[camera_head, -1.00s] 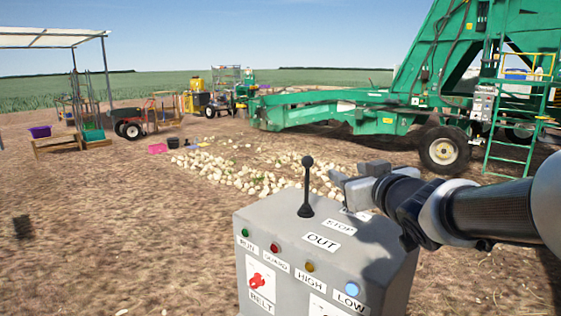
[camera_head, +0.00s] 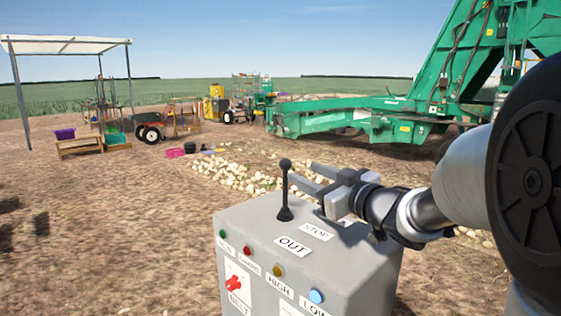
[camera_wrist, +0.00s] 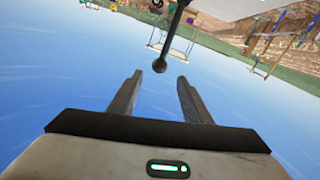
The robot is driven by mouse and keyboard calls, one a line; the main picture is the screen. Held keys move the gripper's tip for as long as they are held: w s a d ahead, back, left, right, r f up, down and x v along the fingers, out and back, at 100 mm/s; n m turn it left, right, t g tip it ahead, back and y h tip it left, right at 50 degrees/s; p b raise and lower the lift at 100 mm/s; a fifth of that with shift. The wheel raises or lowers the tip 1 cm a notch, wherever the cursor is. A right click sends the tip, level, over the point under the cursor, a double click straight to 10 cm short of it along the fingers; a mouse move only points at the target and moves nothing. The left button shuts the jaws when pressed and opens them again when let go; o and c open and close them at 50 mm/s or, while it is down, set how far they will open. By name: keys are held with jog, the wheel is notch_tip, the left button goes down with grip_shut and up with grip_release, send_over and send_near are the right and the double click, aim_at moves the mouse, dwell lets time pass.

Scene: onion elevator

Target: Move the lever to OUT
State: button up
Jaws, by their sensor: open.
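The lever (camera_head: 285,195) is a thin black stick with a round knob, standing nearly upright on top of a grey control box (camera_head: 330,262). Labels OUT (camera_head: 293,245) and STOP (camera_head: 317,231) lie on the box top, to the right of the lever's base. My gripper (camera_head: 302,173) is open and empty, its fingers pointing left at the upper part of the lever. In the wrist view the lever's knob (camera_wrist: 159,66) shows just ahead of the gap between the fingertips (camera_wrist: 158,76). I cannot tell whether a finger touches the lever.
The box front carries coloured buttons (camera_head: 278,271) and a red BELT switch (camera_head: 234,283). A large green machine (camera_head: 400,120) stands behind, with pale onions (camera_head: 245,178) on the ground. Open ground lies left.

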jog(key=p, duration=0.1)
send_over(285, 189)
jog(key=x, duration=0.4)
jog(key=shift+w, duration=0.3)
grip_shut()
